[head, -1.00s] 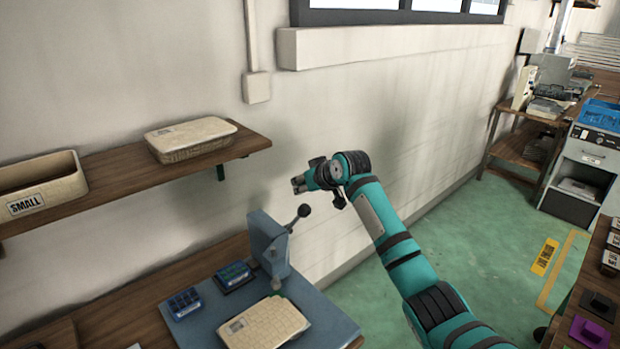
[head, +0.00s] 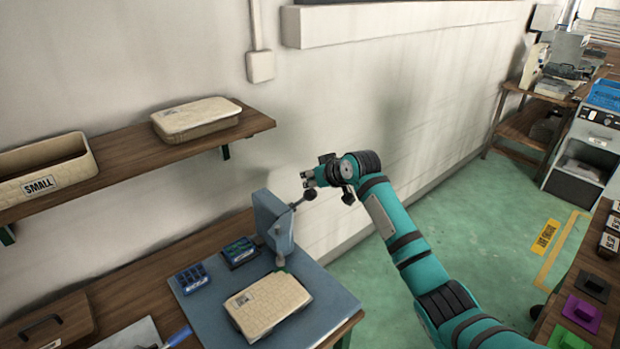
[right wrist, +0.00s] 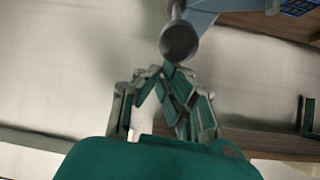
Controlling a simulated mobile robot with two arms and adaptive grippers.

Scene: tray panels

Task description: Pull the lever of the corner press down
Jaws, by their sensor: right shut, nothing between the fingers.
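The corner press (head: 274,222) is a blue-grey upright block on a blue base plate at the table's corner. Its lever (head: 309,195) slants up to the right and ends in a dark ball knob. My right gripper (head: 305,179) is at the knob, just above it in the head view. In the right wrist view the shut, empty fingertips (right wrist: 168,70) are right by the knob (right wrist: 179,42). I cannot tell whether they touch it. A woven cream tray panel (head: 268,305) lies on the base plate in front of the press. My left gripper is not in view.
Blue part holders (head: 191,279) stand on the base plate left of the press. A wall shelf (head: 120,163) above holds a lidded box (head: 196,118) and a bin marked SMALL (head: 42,168). The wall is close behind. Green floor (head: 480,225) lies open to the right.

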